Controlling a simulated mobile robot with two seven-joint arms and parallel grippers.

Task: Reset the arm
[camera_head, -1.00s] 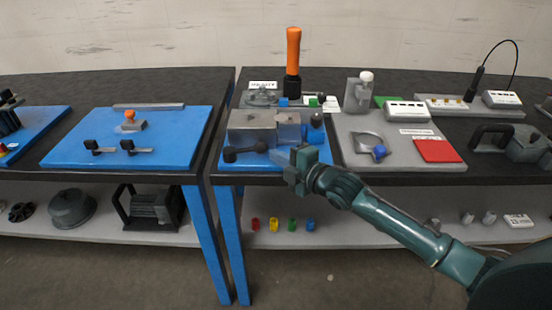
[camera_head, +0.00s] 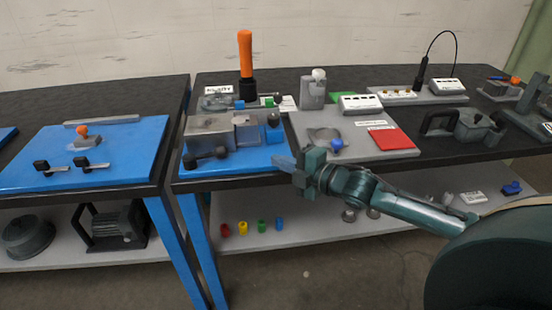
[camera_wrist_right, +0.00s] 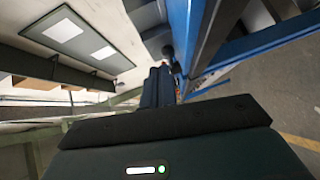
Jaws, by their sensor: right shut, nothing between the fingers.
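My right gripper (camera_head: 284,163) is in front of the table with the blue board (camera_head: 245,160), near that board's front right corner. Its fingers are together with nothing between them. My right arm reaches in from the lower right. My left gripper is in neither view. A grey metal housing (camera_head: 208,132) with dark knobs sits on the blue board, left of my right gripper.
An orange-handled tool (camera_head: 245,55) stands at the back. A grey board (camera_head: 310,122) with a red pad (camera_head: 392,139) lies right of the blue one. A lower shelf (camera_head: 300,236) holds small coloured parts. The floor in front is clear.

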